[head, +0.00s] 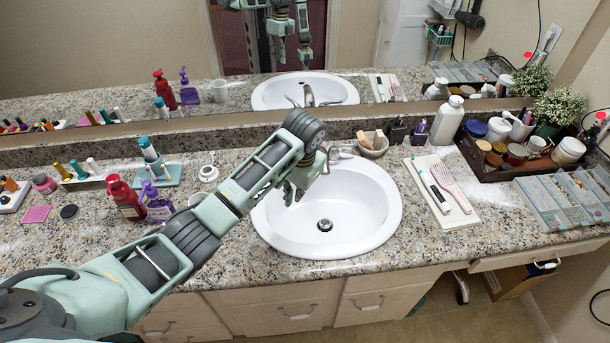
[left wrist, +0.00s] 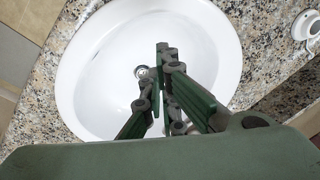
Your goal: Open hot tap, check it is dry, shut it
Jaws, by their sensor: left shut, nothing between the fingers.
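The white oval sink (head: 365,215) is set in the granite counter, with its drain (head: 325,225) showing. A metal part of the tap (head: 343,151) shows at the back rim, just right of my left gripper. My arm hides the rest, including the hot handle. No water stream shows in the visible bowl. My left gripper (head: 291,198) is shut and empty over the back left of the bowl; I cannot tell if it touches the tap. In the left wrist view its fingers (left wrist: 158,80) stand over the white sink (left wrist: 205,45), near the drain (left wrist: 141,72). My right gripper is not in view.
A red pump bottle (head: 124,198) and a purple bottle (head: 157,205) stand left of the sink. A white tray (head: 445,208) with brushes lies to the right, near a dark crate (head: 497,170) of jars. The mirror is behind.

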